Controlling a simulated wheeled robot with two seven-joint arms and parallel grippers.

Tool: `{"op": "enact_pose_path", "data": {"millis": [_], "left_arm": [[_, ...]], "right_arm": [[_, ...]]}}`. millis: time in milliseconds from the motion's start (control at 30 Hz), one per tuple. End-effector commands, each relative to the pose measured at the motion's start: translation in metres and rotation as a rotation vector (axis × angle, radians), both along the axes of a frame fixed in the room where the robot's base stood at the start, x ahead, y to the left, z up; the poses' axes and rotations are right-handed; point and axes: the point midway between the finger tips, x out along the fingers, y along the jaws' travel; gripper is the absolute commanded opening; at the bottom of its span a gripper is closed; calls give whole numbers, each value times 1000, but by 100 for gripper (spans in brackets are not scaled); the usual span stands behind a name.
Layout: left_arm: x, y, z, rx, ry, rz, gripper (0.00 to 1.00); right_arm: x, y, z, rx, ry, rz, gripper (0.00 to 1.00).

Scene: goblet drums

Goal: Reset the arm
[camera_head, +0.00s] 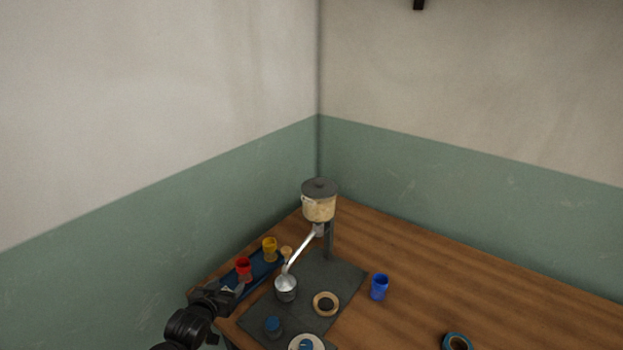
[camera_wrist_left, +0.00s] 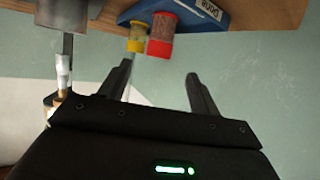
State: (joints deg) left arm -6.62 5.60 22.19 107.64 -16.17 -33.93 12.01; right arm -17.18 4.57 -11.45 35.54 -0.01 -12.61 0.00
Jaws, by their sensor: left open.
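My left gripper (camera_head: 226,294) is at the left edge of the table, close to the near end of a blue tray (camera_head: 258,268). In the left wrist view its two fingers (camera_wrist_left: 160,82) are spread apart with nothing between them. A red cup (camera_head: 243,267) and a yellow cup (camera_head: 269,248) stand on the tray. In the left wrist view the red cup (camera_wrist_left: 161,35) and yellow cup (camera_wrist_left: 137,37) appear beyond the fingertips, apart from them, with the picture turned over. My right gripper is not in view.
A dispenser with a lidded pot (camera_head: 319,203) and silver spout stands at the back of a dark mat (camera_head: 345,273). A metal cup (camera_head: 286,288), a ring (camera_head: 326,304) and a blue-topped item (camera_head: 273,325) are on the mat. A blue cup (camera_head: 379,287) stands to the right. The table's right side is mostly clear.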

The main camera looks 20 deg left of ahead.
Motion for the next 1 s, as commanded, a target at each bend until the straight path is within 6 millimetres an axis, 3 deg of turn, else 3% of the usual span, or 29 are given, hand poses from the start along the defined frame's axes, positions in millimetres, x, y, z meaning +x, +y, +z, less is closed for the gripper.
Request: {"op": "enact_pose_path", "data": {"millis": [133,200,500,700,1000], "left_arm": [[-6,-6,-4,7,29,-7,63],[-21,-20,-11,21,91,-23,63],[-143,-112,-42,66,513,-153,63],[-204,-147,-43,56,686,-221,63],[-280,-184,-34,23,883,-316,63]], "right_arm": [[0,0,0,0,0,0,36],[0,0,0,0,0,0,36],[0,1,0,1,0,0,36],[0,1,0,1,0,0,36],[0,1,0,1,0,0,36]]}}
